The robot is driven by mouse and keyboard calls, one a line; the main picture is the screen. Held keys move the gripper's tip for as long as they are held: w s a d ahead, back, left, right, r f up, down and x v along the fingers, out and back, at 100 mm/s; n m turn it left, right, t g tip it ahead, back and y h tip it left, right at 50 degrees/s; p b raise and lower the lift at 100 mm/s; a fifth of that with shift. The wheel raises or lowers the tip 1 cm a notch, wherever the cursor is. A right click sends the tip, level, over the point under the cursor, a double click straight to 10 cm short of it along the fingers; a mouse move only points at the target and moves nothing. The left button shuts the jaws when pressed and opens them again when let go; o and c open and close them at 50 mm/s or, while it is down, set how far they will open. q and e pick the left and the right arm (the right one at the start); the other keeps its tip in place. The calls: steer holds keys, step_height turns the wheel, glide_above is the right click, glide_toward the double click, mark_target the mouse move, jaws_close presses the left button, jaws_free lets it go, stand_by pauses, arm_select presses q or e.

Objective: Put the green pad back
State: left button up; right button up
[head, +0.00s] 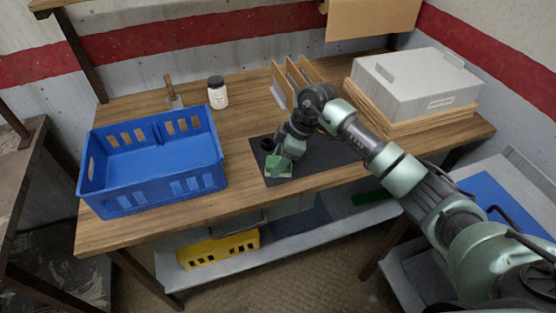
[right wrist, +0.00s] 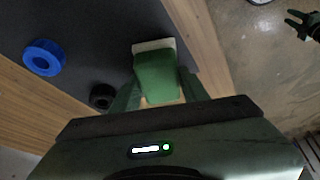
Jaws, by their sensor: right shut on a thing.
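The green pad (head: 278,167) is a small green block with a pale layer along its edge. It is at the front left part of the dark mat (head: 257,155) on the wooden table. My right gripper (head: 285,160) is shut on it. In the right wrist view the pad (right wrist: 157,75) sits between the fingertips (right wrist: 158,96), with the mat (right wrist: 95,30) below and beside it. I cannot tell whether the pad touches the mat. My left gripper is not seen in the head view.
A blue crate (head: 155,195) stands left, with a white jar (head: 217,93) behind it. A rack of upright wooden dividers (head: 277,88) stands behind the mat; a grey box (head: 418,85) is at right. A blue ring (right wrist: 43,57) and a black ring (right wrist: 102,96) lie near the pad.

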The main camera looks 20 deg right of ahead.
steer(key=o, duration=1.3)
steer(key=shift+f, duration=0.1)
steer(key=b+v, duration=0.1)
steer(key=v, duration=1.1)
steer(key=shift+b, duration=0.35)
steer(key=shift+a, duration=0.1)
